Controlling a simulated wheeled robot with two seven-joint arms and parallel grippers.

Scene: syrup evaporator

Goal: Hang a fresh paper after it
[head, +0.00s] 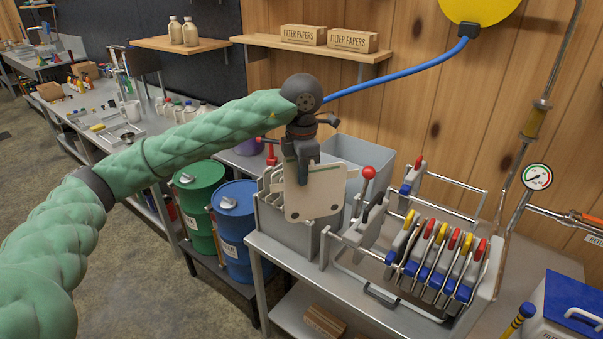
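My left gripper (302,172) is shut on the top edge of a pale filter paper (318,194). The paper hangs upright and has holes near its lower corners. It is above and in front of a grey bin (287,233) with several pale sheets standing in it; I cannot tell whether it touches them. The filter press (370,293) stands right of the bin, apart from the paper. Its plates (436,262) with red, yellow and blue handles stand in a row between rails, with a gap left of the main group. My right gripper is not in view.
A red-knobbed lever (367,174) rises at the press's left end. A second grey bin (357,158) stands behind. A gauge (537,177) and pipes are on the right, beside a blue-lidded box (574,304). Boxes of filter papers (352,40) sit on the wall shelf. A blue hose crosses above.

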